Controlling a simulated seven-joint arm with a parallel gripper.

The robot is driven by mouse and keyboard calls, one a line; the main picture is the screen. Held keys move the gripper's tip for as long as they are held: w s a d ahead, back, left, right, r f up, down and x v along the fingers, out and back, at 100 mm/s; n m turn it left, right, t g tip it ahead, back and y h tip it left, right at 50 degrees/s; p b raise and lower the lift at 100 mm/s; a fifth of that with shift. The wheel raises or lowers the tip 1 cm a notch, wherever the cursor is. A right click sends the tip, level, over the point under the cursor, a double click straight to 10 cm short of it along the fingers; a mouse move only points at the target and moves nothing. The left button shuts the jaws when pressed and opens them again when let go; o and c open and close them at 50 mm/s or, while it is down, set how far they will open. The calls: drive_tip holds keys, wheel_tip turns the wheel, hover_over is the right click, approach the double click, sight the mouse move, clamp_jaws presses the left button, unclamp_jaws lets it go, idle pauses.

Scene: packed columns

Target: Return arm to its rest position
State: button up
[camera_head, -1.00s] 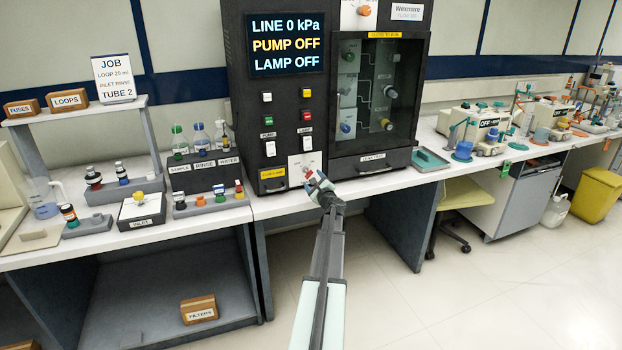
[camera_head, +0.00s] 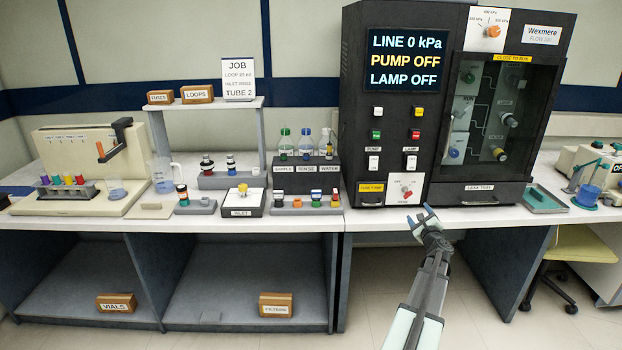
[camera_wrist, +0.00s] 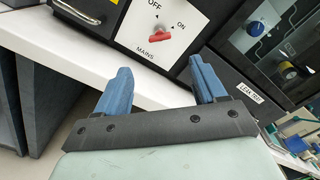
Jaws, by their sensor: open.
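My gripper (camera_head: 422,218) is in front of the bench edge, below the black machine (camera_head: 550,100). Its two blue fingers show apart and empty in the wrist view (camera_wrist: 160,88). The machine's MAINS panel (camera_head: 407,189) is just beyond the fingers. Its red knob (camera_wrist: 159,36) shows in the wrist view, with OFF and ON marked on the panel. The fingers are apart from the knob. The machine's screen (camera_head: 404,61) reads LINE 0 kPa, PUMP OFF, LAMP OFF.
The white bench edge (camera_head: 380,222) runs close to my gripper. An INLET block (camera_head: 242,203), bottles (camera_head: 306,143) and a shelf (camera_head: 210,105) stand to the left. A green tray (camera_head: 543,200) lies to the right. Open floor (camera_head: 470,325) is in front.

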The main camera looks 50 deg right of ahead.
drive_tip(key=s+a+f+n+g+y, duration=0.1)
drive_tip(key=a+f+n+g+y, duration=0.5)
drive_tip(key=a+f+n, duration=0.85)
drive_tip(key=a+f+n+g+y, duration=0.4)
drive_tip(key=a+f+n+y, duration=0.45)
drive_tip(key=a+f, duration=1.15)
drive_tip(key=s+a+f+n+g, duration=0.3)
drive_tip(key=a+n, duration=0.1)
drive_tip(key=a, duration=1.2)
drive_tip(key=s+a+f+n+g+h, duration=0.1)
drive_tip(key=s+a+f+n+g, duration=0.2)
drive_tip(key=a, duration=1.3)
drive_tip(key=s+a+f+n+g, duration=0.3)
drive_tip(key=a+n, duration=0.3)
drive_tip(key=a, duration=0.9)
drive_tip(key=shift+s+a+f+g+h, duration=0.3)
drive_tip(key=shift+s+a+f+h, duration=0.1)
drive_tip(key=shift+s+f, duration=0.2)
